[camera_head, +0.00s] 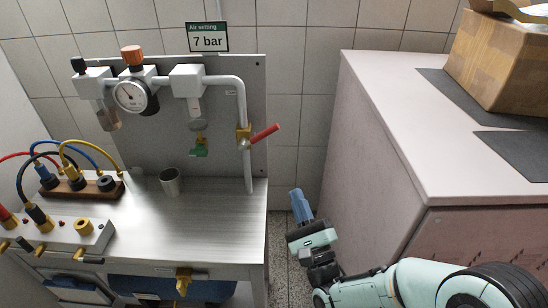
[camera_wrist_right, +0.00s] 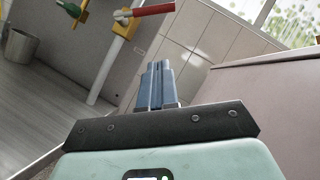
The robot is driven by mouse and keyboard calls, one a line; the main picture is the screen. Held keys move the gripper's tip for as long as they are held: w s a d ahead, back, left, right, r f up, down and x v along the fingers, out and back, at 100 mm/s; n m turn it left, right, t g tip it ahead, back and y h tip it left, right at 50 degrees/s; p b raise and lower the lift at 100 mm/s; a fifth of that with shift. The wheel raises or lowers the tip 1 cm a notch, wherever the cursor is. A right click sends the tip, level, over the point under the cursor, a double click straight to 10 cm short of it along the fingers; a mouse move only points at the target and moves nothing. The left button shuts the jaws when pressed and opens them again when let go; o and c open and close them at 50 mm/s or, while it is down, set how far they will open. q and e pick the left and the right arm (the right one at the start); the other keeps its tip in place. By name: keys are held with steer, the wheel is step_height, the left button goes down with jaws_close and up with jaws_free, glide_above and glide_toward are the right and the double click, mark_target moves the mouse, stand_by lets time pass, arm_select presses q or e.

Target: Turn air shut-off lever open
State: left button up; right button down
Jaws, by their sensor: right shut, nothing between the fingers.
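The air shut-off lever (camera_head: 264,136) is a red handle on a brass valve (camera_head: 243,134) on the vertical white pipe at the panel's right side. It slants up and to the right, out from the pipe. In the right wrist view the red lever (camera_wrist_right: 152,10) shows at the top, beyond the fingers. My right gripper (camera_head: 301,205) is below and right of the lever, over the gap between bench and cabinet. Its blue fingers (camera_wrist_right: 157,84) are shut and empty, apart from the lever. My left gripper is not in view.
A metal bench (camera_head: 215,210) carries a metal cup (camera_head: 171,182) and a hose manifold (camera_head: 80,187). A pressure gauge (camera_head: 131,96) and a "7 bar" sign (camera_head: 207,37) are above. A pale cabinet (camera_head: 385,130) with a cardboard box (camera_head: 505,65) stands right.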

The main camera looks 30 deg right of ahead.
steer(key=p, duration=0.1)
glide_toward(259, 135)
steer(key=w+d, duration=0.3)
steer(key=d, duration=0.2)
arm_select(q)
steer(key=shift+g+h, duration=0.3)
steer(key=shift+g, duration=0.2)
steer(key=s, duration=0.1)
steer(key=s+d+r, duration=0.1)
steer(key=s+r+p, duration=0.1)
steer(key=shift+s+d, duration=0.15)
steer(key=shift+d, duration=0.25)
arm_select(e)
steer(key=shift+w+a+r, duration=0.35)
steer(key=shift+w+r, duration=0.15)
steer(key=shift+r, duration=0.05)
steer(key=shift+w+a+r, duration=0.35)
steer(key=shift+w+r, duration=0.15)
steer(key=shift+r, duration=0.1)
